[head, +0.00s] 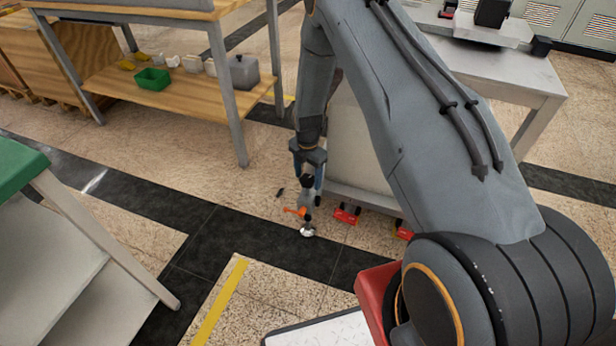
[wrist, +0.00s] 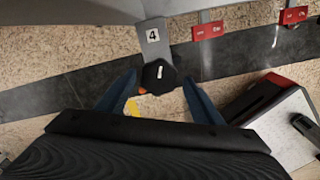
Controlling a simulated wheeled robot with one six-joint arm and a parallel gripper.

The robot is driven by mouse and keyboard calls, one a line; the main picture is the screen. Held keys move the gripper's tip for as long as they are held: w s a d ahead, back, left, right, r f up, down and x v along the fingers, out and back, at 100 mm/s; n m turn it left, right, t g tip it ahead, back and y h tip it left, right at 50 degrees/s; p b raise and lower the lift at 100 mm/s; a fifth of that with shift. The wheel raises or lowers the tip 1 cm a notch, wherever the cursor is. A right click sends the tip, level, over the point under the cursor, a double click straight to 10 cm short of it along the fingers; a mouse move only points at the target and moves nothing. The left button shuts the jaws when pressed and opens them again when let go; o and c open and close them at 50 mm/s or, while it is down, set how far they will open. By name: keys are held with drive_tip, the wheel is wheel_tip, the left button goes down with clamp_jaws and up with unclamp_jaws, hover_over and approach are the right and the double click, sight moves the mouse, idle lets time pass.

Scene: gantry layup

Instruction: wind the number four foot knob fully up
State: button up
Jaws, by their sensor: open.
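The number four foot has a grey bracket (wrist: 152,32) with a white plate marked 4. Its black knob (wrist: 160,76) carries a pale mark and shows between and just beyond the tips of my gripper (wrist: 158,108) in the wrist view. The two blue fingers are spread wide, one on each side of the knob, with gaps showing. In the head view my gripper (head: 309,186) points down over the foot at the corner of the grey cabinet. An orange piece (head: 294,211) and a silvery foot pad (head: 307,231) show below it.
Red pedal-like blocks (head: 347,213) sit along the cabinet's base to the right; one shows close by in the wrist view (wrist: 208,31). A wooden bench (head: 180,98) with a shelf stands behind left. A green-topped table (head: 20,165) stands at left.

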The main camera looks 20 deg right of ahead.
wheel_tip(320, 180, up, 8)
drive_tip(key=shift+f+p, duration=0.1)
drive_tip(key=shift+p, duration=0.3)
drive_tip(key=shift+s+f, duration=0.1)
